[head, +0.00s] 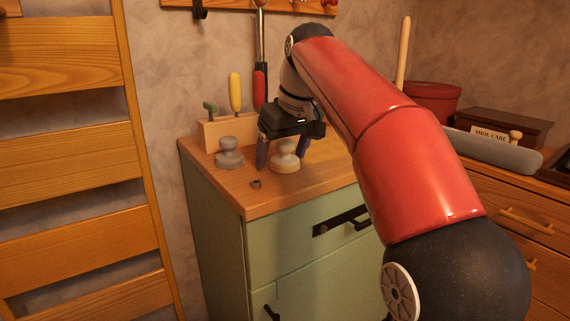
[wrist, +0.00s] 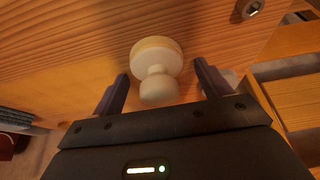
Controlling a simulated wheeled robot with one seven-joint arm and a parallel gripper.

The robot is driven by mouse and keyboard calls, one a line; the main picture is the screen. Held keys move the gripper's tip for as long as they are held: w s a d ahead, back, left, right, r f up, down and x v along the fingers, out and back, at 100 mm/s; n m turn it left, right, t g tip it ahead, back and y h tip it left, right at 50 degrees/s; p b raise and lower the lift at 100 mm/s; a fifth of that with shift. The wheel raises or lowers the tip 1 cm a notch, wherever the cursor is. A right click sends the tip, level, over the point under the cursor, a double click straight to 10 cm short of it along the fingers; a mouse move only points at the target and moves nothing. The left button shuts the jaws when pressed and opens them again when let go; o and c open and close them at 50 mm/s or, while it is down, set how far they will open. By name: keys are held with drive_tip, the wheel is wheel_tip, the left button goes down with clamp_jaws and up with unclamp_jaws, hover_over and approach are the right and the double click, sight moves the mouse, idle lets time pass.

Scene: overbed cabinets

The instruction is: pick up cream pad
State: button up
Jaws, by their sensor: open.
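The cream pad (head: 287,160) is a knobbed, round-based piece standing on the wooden top of the green cabinet. In the wrist view the cream pad (wrist: 157,72) lies between my two fingers, with its knob toward the gripper body. My gripper (head: 283,158) points down over the cabinet top with a dark finger on each side of the pad. In the wrist view my gripper (wrist: 160,78) is open, and gaps show between both fingers and the pad.
A grey knobbed pad (head: 229,153) stands just left of my gripper. Behind it, a wooden holder (head: 230,130) carries handled tools. A small metal nut (head: 256,184) lies near the cabinet's front edge. A grey roll (head: 492,150) and a dark shoe care box (head: 503,128) are at right.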

drive_tip(key=c, duration=1.1)
drive_tip(key=shift+r, duration=0.1)
